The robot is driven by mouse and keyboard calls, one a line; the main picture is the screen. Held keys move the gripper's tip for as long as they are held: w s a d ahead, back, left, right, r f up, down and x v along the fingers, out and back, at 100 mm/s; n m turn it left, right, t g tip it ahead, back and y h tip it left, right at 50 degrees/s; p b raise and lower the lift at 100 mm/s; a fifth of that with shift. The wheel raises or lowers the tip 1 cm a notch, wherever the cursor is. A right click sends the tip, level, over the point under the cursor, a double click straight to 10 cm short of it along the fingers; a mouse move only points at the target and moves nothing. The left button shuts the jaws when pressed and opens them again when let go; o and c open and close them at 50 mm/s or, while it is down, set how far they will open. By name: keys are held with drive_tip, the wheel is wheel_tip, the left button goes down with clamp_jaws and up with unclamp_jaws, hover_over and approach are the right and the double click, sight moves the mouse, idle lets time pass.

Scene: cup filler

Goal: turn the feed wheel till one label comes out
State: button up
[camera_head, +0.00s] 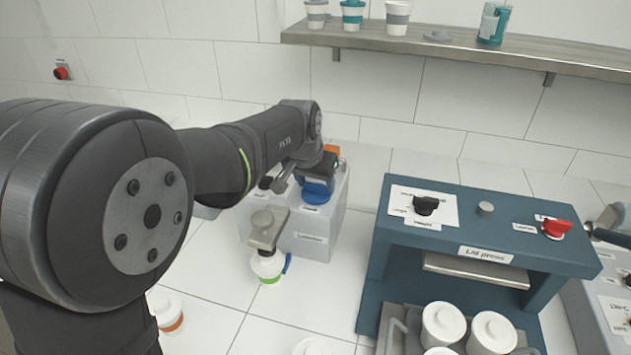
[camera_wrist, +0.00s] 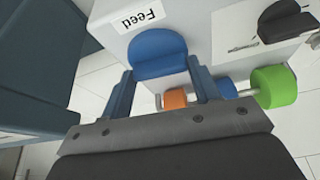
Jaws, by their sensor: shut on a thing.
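The labeller (camera_head: 325,225) is a pale grey box left of the middle in the head view. Its blue feed wheel (camera_head: 316,195) is on top, below my gripper (camera_head: 318,172). In the wrist view the feed wheel (camera_wrist: 158,52) lies beside the "Feed" sign (camera_wrist: 141,17). My gripper (camera_wrist: 162,78) has its two blue fingers on either side of the wheel and is shut on it. A grey head (camera_head: 267,226) projects from the front of the labeller, above a white cup (camera_head: 268,262) with a green band. I cannot make out a label coming out there.
A teal lid press (camera_head: 485,228) stands to the right, with white cups (camera_head: 443,324) before it. A shelf (camera_head: 450,45) with cups runs along the back wall. A black knob (camera_wrist: 285,20) and orange, blue and green cylinders (camera_wrist: 275,87) are near the wheel in the wrist view.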

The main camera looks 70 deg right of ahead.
drive_tip(key=m+g, duration=0.1)
drive_tip(key=m, duration=0.2)
drive_tip(key=m+g, duration=0.1)
drive_tip(key=m, duration=0.2)
drive_tip(key=shift+w+d+y, duration=0.1)
drive_tip(key=shift+w+y, duration=0.05)
drive_tip(key=shift+y, duration=0.25)
drive_tip(key=m+y, duration=0.1)
drive_tip(key=m, duration=0.2)
drive_tip(key=m+g+y, duration=0.1)
drive_tip(key=m, duration=0.2)
drive_tip(key=shift+w+d+g, duration=0.1)
drive_tip(key=shift+g, duration=0.2)
drive_tip(key=shift+m, duration=0.4)
drive_tip(key=o, duration=1)
drive_tip(key=shift+r, duration=0.1)
drive_tip(key=v, duration=1.7)
drive_tip(key=shift+w+r, duration=0.1)
drive_tip(key=shift+w, duration=0.15)
